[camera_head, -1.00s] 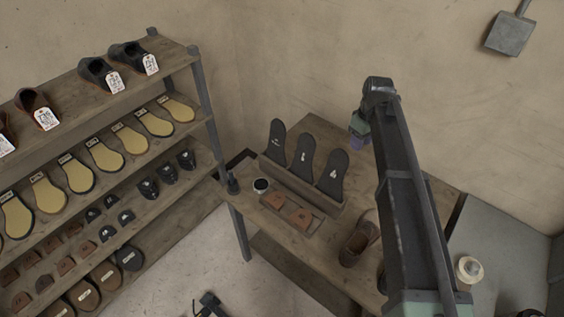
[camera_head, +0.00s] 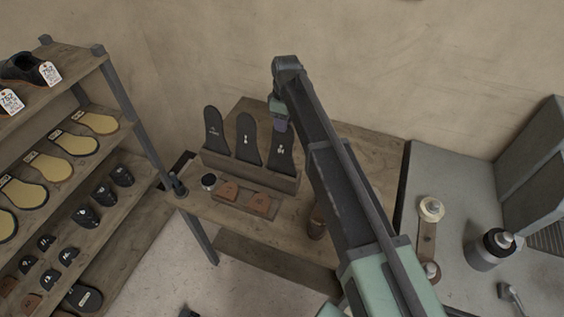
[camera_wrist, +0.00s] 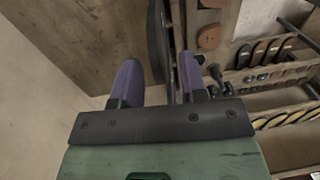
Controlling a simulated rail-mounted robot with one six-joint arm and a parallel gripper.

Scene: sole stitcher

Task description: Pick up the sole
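Three dark shoe soles stand upright in a wooden holder (camera_head: 240,174) on the wooden table: a left sole (camera_head: 213,130), a middle sole (camera_head: 247,138) and a right sole (camera_head: 278,158). My gripper (camera_head: 280,124) is at the upper end of the right sole and covers part of its top. In the wrist view my gripper (camera_wrist: 160,78) is open, its two purple fingers apart. A dark sole (camera_wrist: 156,40) shows nearly edge-on between and beyond the fingertips, closer to the right finger. I cannot tell whether either finger touches it.
A brown shoe (camera_head: 317,222) is partly hidden by my arm. A shelf rack (camera_head: 128,100) with soles and shoes stands left. A grey machine (camera_head: 465,220) stands right.

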